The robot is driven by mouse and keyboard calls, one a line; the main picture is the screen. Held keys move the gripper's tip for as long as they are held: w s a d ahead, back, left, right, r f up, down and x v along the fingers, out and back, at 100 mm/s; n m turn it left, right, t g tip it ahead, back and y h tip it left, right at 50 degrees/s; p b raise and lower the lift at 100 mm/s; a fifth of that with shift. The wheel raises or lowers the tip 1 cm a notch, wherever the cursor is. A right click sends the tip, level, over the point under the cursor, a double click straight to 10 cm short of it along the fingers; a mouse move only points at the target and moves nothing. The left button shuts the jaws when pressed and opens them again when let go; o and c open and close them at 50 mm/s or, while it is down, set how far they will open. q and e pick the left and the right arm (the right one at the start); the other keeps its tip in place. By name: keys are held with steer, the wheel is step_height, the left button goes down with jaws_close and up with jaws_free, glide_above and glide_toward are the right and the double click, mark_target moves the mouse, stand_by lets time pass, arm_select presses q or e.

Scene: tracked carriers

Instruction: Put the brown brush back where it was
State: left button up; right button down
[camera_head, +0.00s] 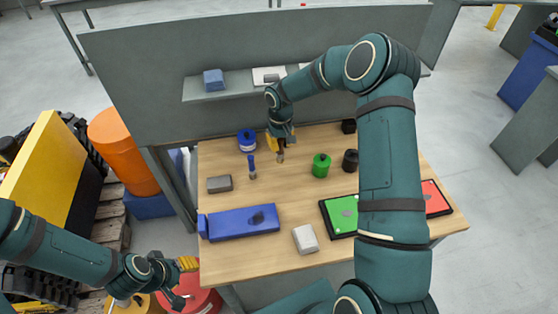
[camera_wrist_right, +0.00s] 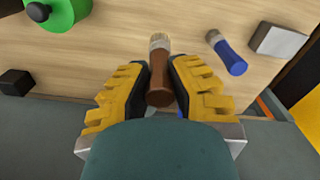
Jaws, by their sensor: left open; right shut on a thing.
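The brown brush (camera_wrist_right: 160,85) stands between the yellow fingers of my right gripper (camera_wrist_right: 160,88), which is shut on it; its pale bristle end points away from the gripper. In the head view the right gripper (camera_head: 280,141) is over the back middle of the table, and the brush (camera_head: 281,155) shows just below its fingers. I cannot tell whether the brush touches the table. My left gripper (camera_head: 184,277) is open and empty, off the table's front left side.
A blue brush (camera_head: 252,168) stands left of the brown one, with a blue-white can (camera_head: 247,141) behind. A green can (camera_head: 321,165) and a dark can (camera_head: 350,160) stand to the right. A grey block (camera_head: 219,184), a blue tray (camera_head: 232,224) and a white block (camera_head: 305,239) lie nearer.

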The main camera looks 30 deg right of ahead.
mark_target(280, 156)
steer(key=shift+f, duration=3.1)
steer(key=shift+f, duration=0.15)
steer(key=c, duration=1)
jaws_free()
